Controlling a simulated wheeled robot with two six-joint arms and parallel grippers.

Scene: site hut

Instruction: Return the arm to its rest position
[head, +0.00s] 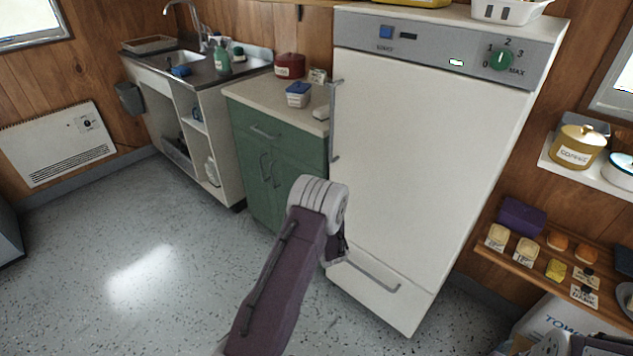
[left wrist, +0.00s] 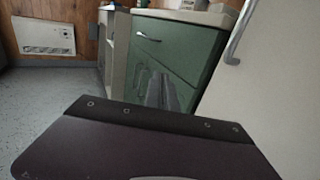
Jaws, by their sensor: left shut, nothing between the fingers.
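My left arm reaches in from the bottom of the head view, in front of the white fridge (head: 420,150) and the green cabinet (head: 262,165). The gripper itself is mostly hidden behind my own arm link there. In the left wrist view my left gripper (left wrist: 163,92) shows as two grey fingers close together, shut and empty. Beyond them in that view stands the green cabinet (left wrist: 180,55), with the fridge's edge (left wrist: 255,90) and handle at the right. I see no contact with either.
The fridge's lower drawer handle (head: 372,276) is close to the right of my arm. A sink unit (head: 185,110) stands at the back left and a wall heater (head: 57,143) at the left. A shelf of small items (head: 560,262) is at the right. The speckled floor (head: 120,240) at left is clear.

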